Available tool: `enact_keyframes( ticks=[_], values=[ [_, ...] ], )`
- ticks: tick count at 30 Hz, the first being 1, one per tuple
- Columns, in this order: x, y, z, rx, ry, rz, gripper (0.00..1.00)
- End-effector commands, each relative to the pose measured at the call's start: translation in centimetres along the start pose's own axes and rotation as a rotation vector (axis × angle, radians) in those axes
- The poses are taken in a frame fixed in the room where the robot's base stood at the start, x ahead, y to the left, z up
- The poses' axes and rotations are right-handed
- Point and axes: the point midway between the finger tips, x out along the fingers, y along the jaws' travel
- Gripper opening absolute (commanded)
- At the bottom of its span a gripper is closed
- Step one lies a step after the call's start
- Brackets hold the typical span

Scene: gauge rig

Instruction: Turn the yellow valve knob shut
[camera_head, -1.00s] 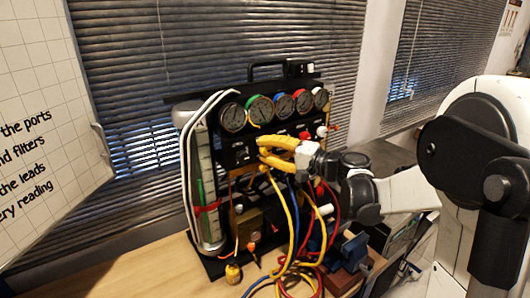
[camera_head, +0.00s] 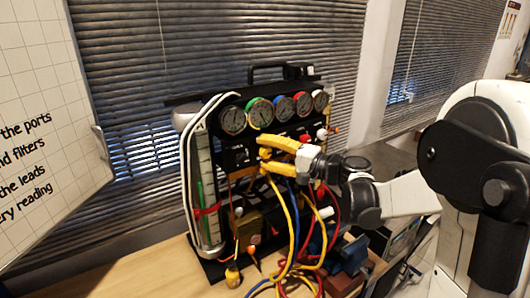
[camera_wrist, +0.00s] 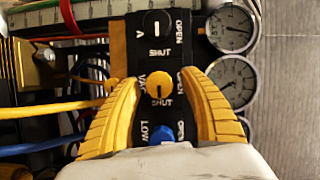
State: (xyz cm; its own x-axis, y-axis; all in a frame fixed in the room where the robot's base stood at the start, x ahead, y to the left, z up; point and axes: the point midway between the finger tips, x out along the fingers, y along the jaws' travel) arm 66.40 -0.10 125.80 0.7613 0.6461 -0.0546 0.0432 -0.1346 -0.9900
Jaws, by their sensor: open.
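In the wrist view the yellow valve knob (camera_wrist: 159,87) sits on a black panel (camera_wrist: 146,62) between the labels VAC, OPEN and SHUT. Its thin mark runs up and down in the picture, with the lower end towards SHUT; I cannot tell which end is the pointer. My gripper (camera_wrist: 162,84) is open, with one yellow finger on each side of the knob. Gaps show between fingers and knob, and no contact is visible.
A black knob (camera_wrist: 156,24) lies above the yellow one in the wrist view, and a blue knob (camera_wrist: 160,134) below, close to the fingers. Gauges (camera_wrist: 230,28) line the right. Yellow and blue hoses (camera_head: 292,225) hang below my gripper in the head view.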

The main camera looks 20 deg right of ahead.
Motion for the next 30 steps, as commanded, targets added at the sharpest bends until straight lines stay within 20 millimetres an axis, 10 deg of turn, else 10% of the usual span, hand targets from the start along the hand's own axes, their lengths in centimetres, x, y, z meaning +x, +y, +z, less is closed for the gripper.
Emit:
enact_keyframes(
  ticks=[18, 30],
  values=[
    [-11.0, 0.0, -0.1, 0.001, 0.003, 0.000, 0.52],
    [-11.9, 0.0, 0.0, 0.000, 0.000, 0.000, 0.52]
  ],
)
